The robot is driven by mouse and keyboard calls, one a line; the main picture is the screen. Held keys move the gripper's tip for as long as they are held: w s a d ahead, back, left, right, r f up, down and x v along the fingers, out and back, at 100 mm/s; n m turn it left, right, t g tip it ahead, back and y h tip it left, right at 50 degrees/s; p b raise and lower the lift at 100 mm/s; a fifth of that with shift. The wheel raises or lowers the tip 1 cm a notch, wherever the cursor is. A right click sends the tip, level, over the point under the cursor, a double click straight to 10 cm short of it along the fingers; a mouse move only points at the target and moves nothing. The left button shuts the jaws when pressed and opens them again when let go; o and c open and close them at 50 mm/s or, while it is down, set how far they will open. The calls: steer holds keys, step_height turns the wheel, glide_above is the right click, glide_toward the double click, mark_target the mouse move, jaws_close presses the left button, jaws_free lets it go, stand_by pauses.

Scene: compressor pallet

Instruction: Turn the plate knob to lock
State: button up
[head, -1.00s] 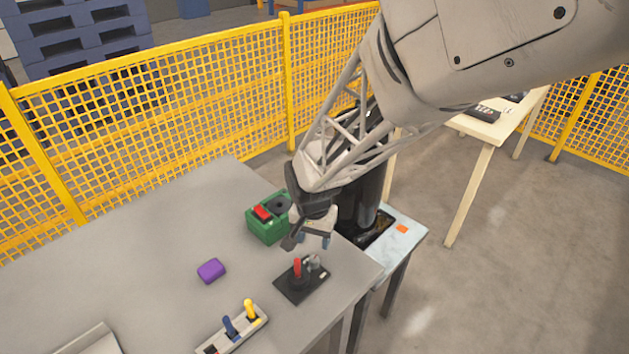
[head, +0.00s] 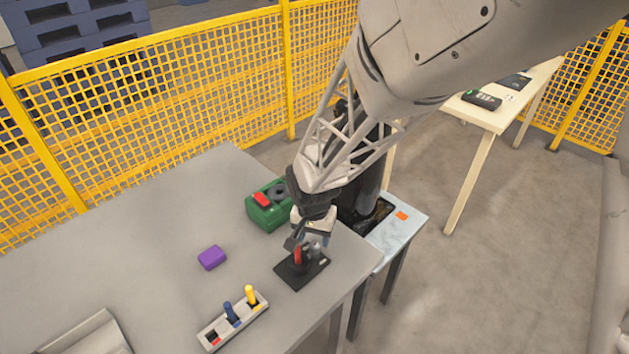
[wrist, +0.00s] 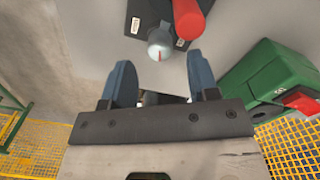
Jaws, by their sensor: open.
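The black plate (head: 292,276) lies flat on the grey table near its right edge and carries a red upright handle (head: 297,257) and a small grey knob (head: 315,251). In the wrist view the round grey knob (wrist: 160,48) has a red mark on its top, and the red handle (wrist: 190,18) stands beside it. My gripper (head: 311,243) is over the plate, close to the knob. In the wrist view my gripper (wrist: 161,70) is open, with the knob just beyond the gap between the blue-grey fingertips. I cannot tell whether they touch it.
A green box with a red switch (head: 267,206) stands behind the plate. A purple block (head: 211,257) lies to the left. A grey strip with blue and yellow pegs (head: 233,320) is in front. Yellow mesh fencing (head: 180,110) runs behind the table.

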mark_target(314, 245)
steer(key=shift+f, duration=1.7)
steer(key=c, duration=0.9)
